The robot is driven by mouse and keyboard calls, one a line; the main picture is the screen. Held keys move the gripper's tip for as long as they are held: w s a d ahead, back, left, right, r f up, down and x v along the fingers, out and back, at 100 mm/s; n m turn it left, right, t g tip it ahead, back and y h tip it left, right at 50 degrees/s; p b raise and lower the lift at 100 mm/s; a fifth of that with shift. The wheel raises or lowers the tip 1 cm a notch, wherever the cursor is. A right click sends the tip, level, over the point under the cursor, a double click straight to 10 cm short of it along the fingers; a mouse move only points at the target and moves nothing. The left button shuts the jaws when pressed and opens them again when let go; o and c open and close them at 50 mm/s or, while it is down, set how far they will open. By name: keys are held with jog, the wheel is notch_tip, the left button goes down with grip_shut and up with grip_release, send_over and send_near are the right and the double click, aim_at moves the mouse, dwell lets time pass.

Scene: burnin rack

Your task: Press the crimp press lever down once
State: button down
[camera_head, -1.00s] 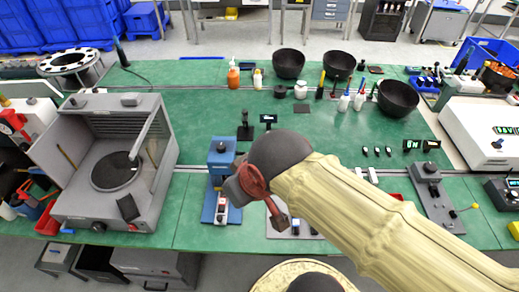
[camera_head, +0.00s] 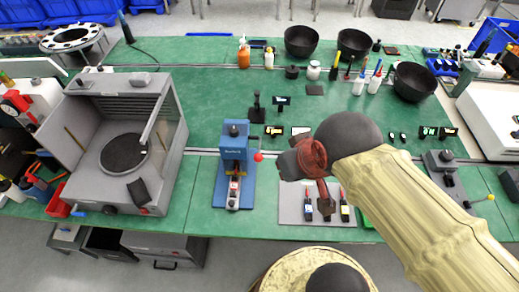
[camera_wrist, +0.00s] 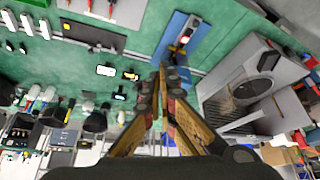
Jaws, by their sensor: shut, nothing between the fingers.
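The crimp press is a blue bench press (camera_head: 234,150) on a blue base, standing upright near the front edge of the green bench in the head view. Its lever ends in a red ball (camera_head: 258,157) that sticks out on the right side at about the height of the head. In the wrist view the blue press (camera_wrist: 183,38) shows upside down, beyond my fingers.
A grey chamber with a round plate (camera_head: 125,150) stands left of the press. A grey mat (camera_head: 290,205) with small tools lies to the right. Black bowls (camera_head: 301,41) and bottles stand at the back. A small black stand (camera_head: 257,110) is behind the press.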

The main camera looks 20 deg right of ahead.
dwell(0.3)
jog(key=w+a+r+n+g+p, duration=0.25)
jog(key=w+r+g+p, duration=0.2)
jog(key=p, duration=1.75)
jog(key=w+f+n+p, duration=0.2)
jog(key=w+n+p, duration=0.1)
jog(key=n, duration=0.1)
jog(key=w+f+n+g+p, duration=0.1)
jog(key=w+f+n+p, duration=0.1)
jog(key=f+n+p, duration=0.1)
jog(key=w+f+n+h+p, duration=0.1)
jog(key=w+f+n+p, duration=0.1)
jog(key=n, duration=0.4)
jog(key=shift+w+d+f+g+p, duration=0.15)
jog(key=shift+w+g+p, duration=0.1)
jog(key=shift+w+p, duration=0.65)
jog(key=shift+w+n, duration=0.25)
jog(key=shift+n, duration=0.7)
